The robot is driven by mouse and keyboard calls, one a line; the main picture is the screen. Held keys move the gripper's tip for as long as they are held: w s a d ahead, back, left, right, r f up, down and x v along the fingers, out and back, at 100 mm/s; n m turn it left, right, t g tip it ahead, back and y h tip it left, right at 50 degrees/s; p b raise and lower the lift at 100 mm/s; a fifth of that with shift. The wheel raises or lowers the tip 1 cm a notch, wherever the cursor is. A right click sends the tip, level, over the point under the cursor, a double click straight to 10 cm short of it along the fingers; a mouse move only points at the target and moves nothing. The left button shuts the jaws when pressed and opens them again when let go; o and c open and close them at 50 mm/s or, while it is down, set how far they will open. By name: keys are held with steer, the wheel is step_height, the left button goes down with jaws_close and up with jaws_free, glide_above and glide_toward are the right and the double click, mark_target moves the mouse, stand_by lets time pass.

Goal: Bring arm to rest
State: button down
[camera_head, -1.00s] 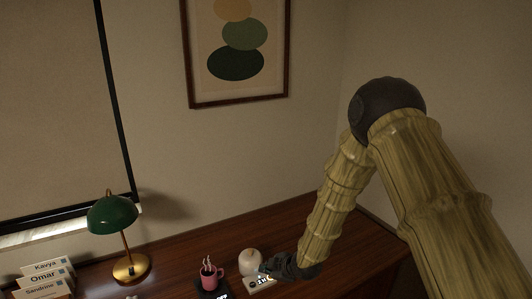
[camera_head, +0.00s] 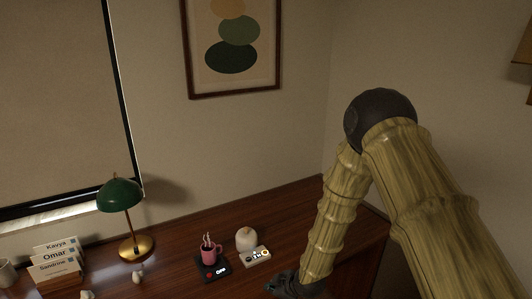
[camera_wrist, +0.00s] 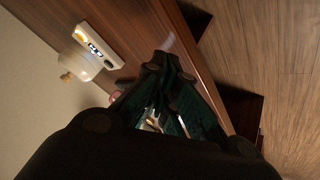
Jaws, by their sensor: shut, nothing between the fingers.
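My gripper (camera_head: 281,284) is at the lower middle of the head view, low over the near side of the wooden desk (camera_head: 180,250). It is dark, and my arm hangs down to it from an elbow at the right. In the wrist view my gripper (camera_wrist: 170,62) fills the lower middle, its fingers close together with nothing between them. It is apart from the white device with a lit display (camera_head: 257,256), which lies beyond it. The same white device (camera_wrist: 98,46) shows at the upper left of the wrist view.
A green lamp (camera_head: 121,197) and name cards (camera_head: 55,259) are at the left. Wooden floor (camera_wrist: 285,80) lies beyond the desk edge.

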steer(key=s+d+f+m+g+h, duration=0.1)
steer(key=s+d+f+m, duration=0.3)
steer(key=s, duration=1)
steer(key=s+d+f+m+g+h+b, duration=0.1)
steer(key=s+d+f+m+g+h, duration=0.1)
steer(key=s+d+f+m, duration=0.3)
steer(key=s+d+f+m+g+h, duration=0.2)
steer(key=s+d, duration=0.9)
steer(key=s, duration=1.1)
step_height(320, 180, down, 3)
steer(key=m, duration=0.3)
steer(key=shift+s+m+g, duration=0.3)
steer(key=shift+s+g, duration=0.1)
steer(key=shift+r, duration=0.1)
